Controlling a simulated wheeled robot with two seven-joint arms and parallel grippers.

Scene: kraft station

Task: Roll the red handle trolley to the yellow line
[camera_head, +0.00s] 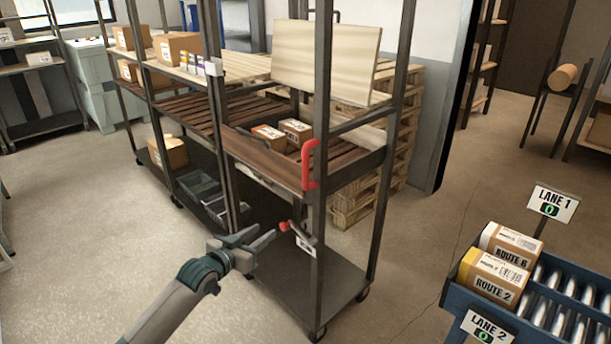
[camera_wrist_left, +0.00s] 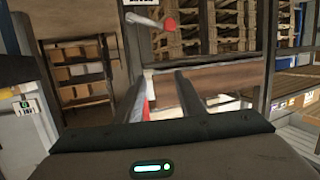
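The trolley is a dark metal frame with a brown slatted shelf and a grey lower deck (camera_head: 330,280). Its upright red handle (camera_head: 309,165) is on the near corner post. Below the handle is a lever with a red tip (camera_head: 284,226); the lever also shows at the top of the left wrist view (camera_wrist_left: 170,24). My left gripper (camera_head: 265,239) is open and empty, just left of the lever and below the handle. Its two fingers (camera_wrist_left: 162,85) stand apart in the wrist view. My right gripper is not in view. I see no yellow line.
Two small boxes (camera_head: 283,134) sit on the trolley's shelf. A shelving rack (camera_head: 190,108) with cartons adjoins it on the left; pallets (camera_head: 350,198) stand behind. A roller conveyor (camera_head: 545,310) with two cartons is at the lower right. Floor is clear between trolley and conveyor.

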